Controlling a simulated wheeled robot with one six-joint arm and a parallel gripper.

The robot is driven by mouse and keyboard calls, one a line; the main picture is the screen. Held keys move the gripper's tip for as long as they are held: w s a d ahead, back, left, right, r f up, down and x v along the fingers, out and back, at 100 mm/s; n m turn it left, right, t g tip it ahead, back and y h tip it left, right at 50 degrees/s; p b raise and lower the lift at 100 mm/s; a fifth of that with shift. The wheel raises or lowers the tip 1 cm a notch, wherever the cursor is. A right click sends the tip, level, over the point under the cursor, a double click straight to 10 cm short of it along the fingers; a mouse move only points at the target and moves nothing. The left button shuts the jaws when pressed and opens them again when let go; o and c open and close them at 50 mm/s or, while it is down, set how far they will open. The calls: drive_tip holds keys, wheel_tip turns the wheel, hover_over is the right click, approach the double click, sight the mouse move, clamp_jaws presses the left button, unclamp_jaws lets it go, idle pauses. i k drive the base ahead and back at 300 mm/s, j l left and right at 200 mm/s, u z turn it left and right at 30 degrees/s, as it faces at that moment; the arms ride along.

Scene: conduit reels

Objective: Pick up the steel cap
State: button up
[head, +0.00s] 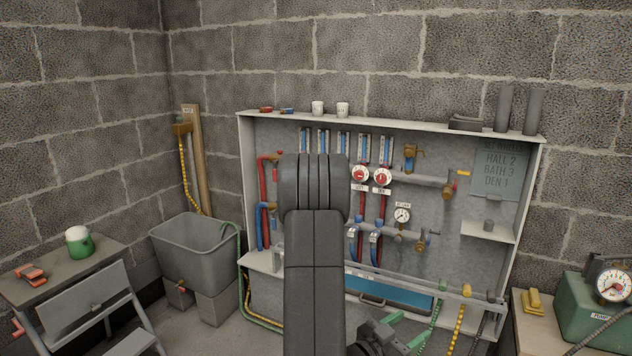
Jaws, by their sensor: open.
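A small grey cylinder (488,226), which looks like the steel cap, stands on the small pale side shelf (480,234) at the right inside the wall cabinet. Its fine detail is too small to tell. My gripper (406,331) shows at the bottom of the head view, partly cut off by the frame edge, with two green fingers apart. It is open and nothing shows between the fingers. It is lower in the picture than the grey cylinder and to its left, well apart from it. My dark arm hides the middle of the cabinet.
The cabinet (530,200) holds pipes, red-and-white dials (360,174) and a gauge (402,215). White cups (318,107) and grey tubes (504,108) stand on its top. Hoses hang from its front ledge (450,292). A green pump (590,305) is at right, a grey tub (190,250) at left.

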sight(488, 224)
drive_tip(key=k+j+z, duration=0.1)
drive_tip(key=z, duration=0.6)
